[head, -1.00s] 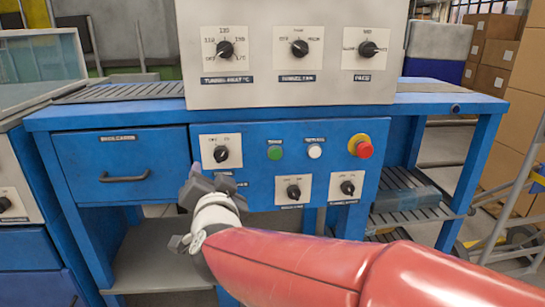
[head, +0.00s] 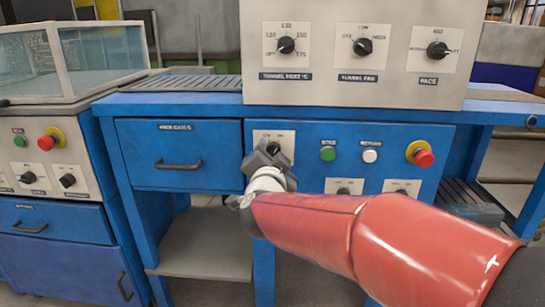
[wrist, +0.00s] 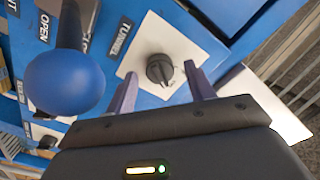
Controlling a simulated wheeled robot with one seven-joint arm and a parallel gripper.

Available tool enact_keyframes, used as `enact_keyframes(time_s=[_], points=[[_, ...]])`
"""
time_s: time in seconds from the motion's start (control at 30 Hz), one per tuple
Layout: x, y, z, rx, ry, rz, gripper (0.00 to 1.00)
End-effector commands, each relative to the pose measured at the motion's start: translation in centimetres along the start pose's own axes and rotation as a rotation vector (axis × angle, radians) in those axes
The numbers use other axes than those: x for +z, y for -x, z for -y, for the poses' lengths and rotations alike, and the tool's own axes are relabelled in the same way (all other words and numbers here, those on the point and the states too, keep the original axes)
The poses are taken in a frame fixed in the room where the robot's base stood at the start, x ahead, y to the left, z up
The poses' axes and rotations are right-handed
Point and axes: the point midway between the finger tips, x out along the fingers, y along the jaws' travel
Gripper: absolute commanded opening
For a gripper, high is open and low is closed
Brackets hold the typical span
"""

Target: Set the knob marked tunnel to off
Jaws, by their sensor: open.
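The knob marked tunnel (wrist: 160,68) is dark and round, on a white plate beside a black label reading TUNNEL (wrist: 123,37) in the wrist view. Its setting is not readable there. My gripper (wrist: 160,76) is open, its two fingers to either side of the knob in the picture; I cannot tell whether they touch it. In the head view my gripper (head: 266,157) is in front of a white plate (head: 286,137) on the blue panel. It hides most of that plate's knob and its label.
A blue ball on a dark stem (wrist: 65,82) stands close left of my gripper in the wrist view, near an OPEN label. A green button (head: 328,154), white button (head: 370,156) and red button (head: 424,158) are to the right. Tunnel heat (head: 286,46) and tunnel fan (head: 363,46) knobs are above.

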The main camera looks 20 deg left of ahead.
Motion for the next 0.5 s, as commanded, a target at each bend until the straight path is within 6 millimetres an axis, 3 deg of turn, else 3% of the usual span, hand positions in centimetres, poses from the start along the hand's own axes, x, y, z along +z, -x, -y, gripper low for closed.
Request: enact_keyframes(time_s=[0.13,0.43,0.5], points=[[0.0,0.01,-0.01,0.0,0.0,0.0,0.51],[0.0,0.03,-0.01,0.0,0.0,0.0,0.12],[0.0,0.03,-0.01,0.0,0.001,0.0,0.09]])
